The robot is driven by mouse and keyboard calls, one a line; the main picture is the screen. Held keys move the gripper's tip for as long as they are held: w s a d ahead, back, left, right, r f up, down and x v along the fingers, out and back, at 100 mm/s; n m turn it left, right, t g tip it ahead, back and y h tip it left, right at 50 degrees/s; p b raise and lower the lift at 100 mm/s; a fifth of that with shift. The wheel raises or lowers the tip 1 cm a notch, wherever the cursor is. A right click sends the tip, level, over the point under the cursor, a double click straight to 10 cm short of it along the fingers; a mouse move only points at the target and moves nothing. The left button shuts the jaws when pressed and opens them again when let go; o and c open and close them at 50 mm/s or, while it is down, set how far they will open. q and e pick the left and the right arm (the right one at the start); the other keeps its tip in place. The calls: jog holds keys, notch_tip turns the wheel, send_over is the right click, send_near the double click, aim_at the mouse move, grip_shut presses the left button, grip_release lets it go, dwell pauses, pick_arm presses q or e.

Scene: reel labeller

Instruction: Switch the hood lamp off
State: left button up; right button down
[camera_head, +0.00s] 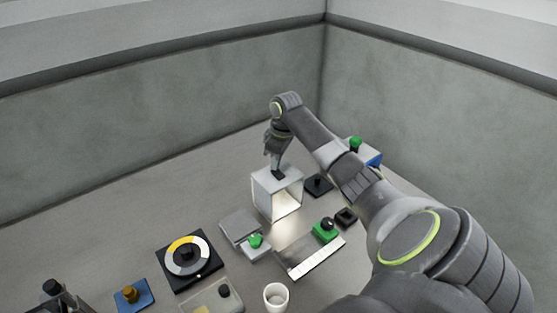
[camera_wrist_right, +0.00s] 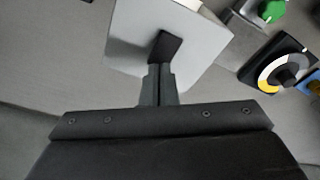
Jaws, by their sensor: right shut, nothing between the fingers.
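The hood (camera_head: 266,192) is a pale box with an open front on the table, and its inside is lit. Its pale top shows in the right wrist view (camera_wrist_right: 130,50). A black switch (camera_wrist_right: 165,46) sits on that top, just beyond my right fingertips. My right gripper (camera_head: 278,170) points down over the hood top, shut with nothing in it; it also shows in the right wrist view (camera_wrist_right: 158,72). The fingertips are at the switch and partly hide it in the head view; I cannot tell whether they touch it. My left gripper is not in view.
A dial with a yellow and white ring (camera_head: 187,257), a blue block with an orange knob (camera_head: 134,295) and a white cup (camera_head: 276,297) stand in front. A green-knobbed device (camera_head: 256,248) and a green block (camera_head: 325,231) are nearer the hood. Walls close the back.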

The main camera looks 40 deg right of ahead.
jog(key=shift+f, duration=0.55)
notch_tip(320, 180, up, 7)
jog(key=p, duration=0.8)
jog(key=shift+r, duration=0.1)
dwell(0.6)
